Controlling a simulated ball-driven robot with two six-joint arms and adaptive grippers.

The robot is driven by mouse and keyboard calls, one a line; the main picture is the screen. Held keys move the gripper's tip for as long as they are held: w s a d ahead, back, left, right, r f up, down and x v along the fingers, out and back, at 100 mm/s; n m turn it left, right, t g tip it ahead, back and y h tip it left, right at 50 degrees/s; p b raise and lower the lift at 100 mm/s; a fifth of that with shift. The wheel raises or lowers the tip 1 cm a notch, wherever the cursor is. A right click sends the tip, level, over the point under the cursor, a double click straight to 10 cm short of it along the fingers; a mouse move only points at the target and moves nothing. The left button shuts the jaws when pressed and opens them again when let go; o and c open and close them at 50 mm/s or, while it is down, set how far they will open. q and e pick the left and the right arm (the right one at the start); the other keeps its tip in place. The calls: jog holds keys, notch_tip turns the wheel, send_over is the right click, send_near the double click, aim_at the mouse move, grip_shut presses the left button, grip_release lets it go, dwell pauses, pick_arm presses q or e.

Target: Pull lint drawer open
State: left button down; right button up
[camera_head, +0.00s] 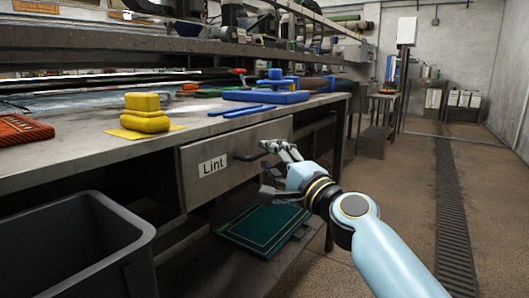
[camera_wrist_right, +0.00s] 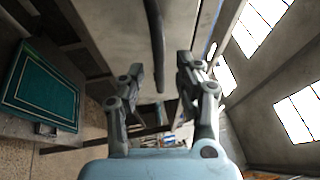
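The lint drawer (camera_head: 222,178) has a grey metal front with a white "Lint" label and sits under the bench top. It looks shut. Its dark bar handle (camera_head: 245,157) is on the right part of the front. My right gripper (camera_head: 266,168) is open in front of the drawer, with its fingers spread at the handle's right end. In the right wrist view, the handle (camera_wrist_right: 156,40) points down toward the gap between the open fingertips (camera_wrist_right: 160,72). My left gripper is not in view.
A dark bin (camera_head: 75,240) stands at front left. A green flat case (camera_head: 262,232) lies on the lower shelf below my gripper. The bench top (camera_head: 75,160) holds yellow sponges (camera_head: 145,115) and a blue tool (camera_head: 266,97). The floor on the right (camera_head: 400,190) is clear.

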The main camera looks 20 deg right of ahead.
jog(key=shift+x, duration=1.4)
jog(key=shift+f, duration=0.1)
grip_shut()
